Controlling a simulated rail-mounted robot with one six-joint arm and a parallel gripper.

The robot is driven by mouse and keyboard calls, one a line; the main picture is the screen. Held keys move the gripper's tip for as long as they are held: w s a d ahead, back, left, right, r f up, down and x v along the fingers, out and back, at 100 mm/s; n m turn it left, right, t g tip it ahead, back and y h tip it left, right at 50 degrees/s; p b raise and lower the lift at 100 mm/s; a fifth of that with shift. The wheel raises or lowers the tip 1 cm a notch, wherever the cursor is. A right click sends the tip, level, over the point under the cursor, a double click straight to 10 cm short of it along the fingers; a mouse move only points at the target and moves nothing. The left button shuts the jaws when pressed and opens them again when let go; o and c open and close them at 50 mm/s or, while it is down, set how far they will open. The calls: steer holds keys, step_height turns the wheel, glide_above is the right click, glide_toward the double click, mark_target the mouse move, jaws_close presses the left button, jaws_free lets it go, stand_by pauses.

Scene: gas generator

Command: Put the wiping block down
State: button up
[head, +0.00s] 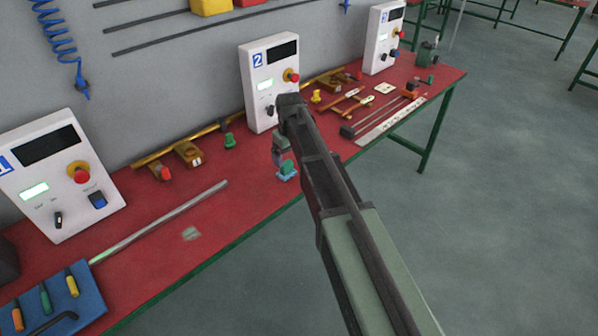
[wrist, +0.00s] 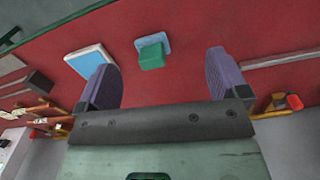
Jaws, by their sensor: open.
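The wiping block, which I take to be the green block on a light-blue pad (head: 287,171), rests on the red bench top near its front edge. In the wrist view the block (wrist: 151,56) lies just beyond and between my fingertips, with red surface visible around it. My gripper (head: 281,152) is above and very close to the block in the head view. In the wrist view my gripper (wrist: 161,66) has its two purple-grey fingers wide apart, with nothing held between them. Whether a fingertip touches the block cannot be told.
A flat light-blue and white piece (wrist: 91,60) lies beside the block. The red bench (head: 225,220) carries control box 1 (head: 60,175), control box 2 (head: 270,80), a blue tool tray (head: 90,290) and a long grey bar (head: 160,221). Several tools lie at the right.

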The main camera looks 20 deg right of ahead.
steer(key=s+m, duration=0.4)
steer(key=s, duration=2.1)
steer(key=shift+c, duration=0.2)
steer(key=shift+c, duration=1.1)
